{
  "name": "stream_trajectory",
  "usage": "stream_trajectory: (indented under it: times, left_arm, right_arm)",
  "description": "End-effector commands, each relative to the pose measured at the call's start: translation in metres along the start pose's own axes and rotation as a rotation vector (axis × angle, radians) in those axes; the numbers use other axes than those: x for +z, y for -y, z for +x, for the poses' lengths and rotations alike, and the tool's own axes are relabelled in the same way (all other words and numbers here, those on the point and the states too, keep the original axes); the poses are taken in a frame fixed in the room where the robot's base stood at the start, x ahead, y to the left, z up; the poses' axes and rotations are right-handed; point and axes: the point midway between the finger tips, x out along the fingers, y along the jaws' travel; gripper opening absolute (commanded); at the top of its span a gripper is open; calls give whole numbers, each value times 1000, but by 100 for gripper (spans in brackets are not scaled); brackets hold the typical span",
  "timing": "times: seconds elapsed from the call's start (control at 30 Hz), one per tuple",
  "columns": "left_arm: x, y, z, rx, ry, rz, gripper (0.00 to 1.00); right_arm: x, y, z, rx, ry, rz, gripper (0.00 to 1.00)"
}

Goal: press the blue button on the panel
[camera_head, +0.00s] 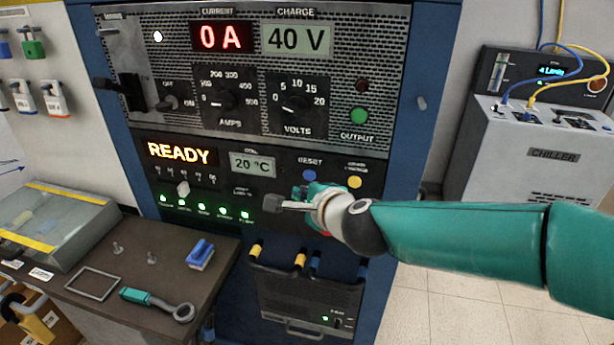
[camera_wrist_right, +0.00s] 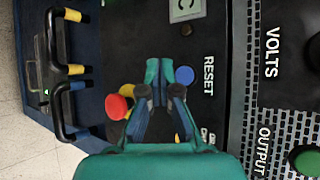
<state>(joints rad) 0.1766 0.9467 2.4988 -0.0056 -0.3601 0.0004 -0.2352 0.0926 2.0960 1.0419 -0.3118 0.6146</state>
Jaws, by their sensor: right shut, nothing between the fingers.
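The blue button (camera_head: 309,174) is a round cap under the RESET label on the black panel (camera_head: 225,180). It also shows in the right wrist view (camera_wrist_right: 184,75), just right of the fingertips. My right gripper (camera_wrist_right: 159,72) is shut and empty, its teal fingertips side by side in front of the panel. In the head view the right gripper (camera_head: 304,191) is just below the blue button, which stays visible. I cannot tell the exact gap between fingertips and panel. My left gripper is not in view.
A yellow button (camera_head: 355,182) sits right of the blue one. A red button (camera_wrist_right: 116,107) is close to my right fingers, mostly hidden in the head view. A bench (camera_head: 130,265) with tools stands at the left.

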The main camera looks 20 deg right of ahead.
Motion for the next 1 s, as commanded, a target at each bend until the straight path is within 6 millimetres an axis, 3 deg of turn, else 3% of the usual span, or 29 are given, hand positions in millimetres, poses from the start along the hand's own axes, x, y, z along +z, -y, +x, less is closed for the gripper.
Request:
stream_trajectory:
  times: [0.3, 1.0]
  left_arm:
    - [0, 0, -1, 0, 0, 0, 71]
    - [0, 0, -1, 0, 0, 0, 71]
  right_arm:
    - [11, -11, -15, 0, 0, 1, 0]
    - [11, -11, -15, 0, -1, 1, 0]
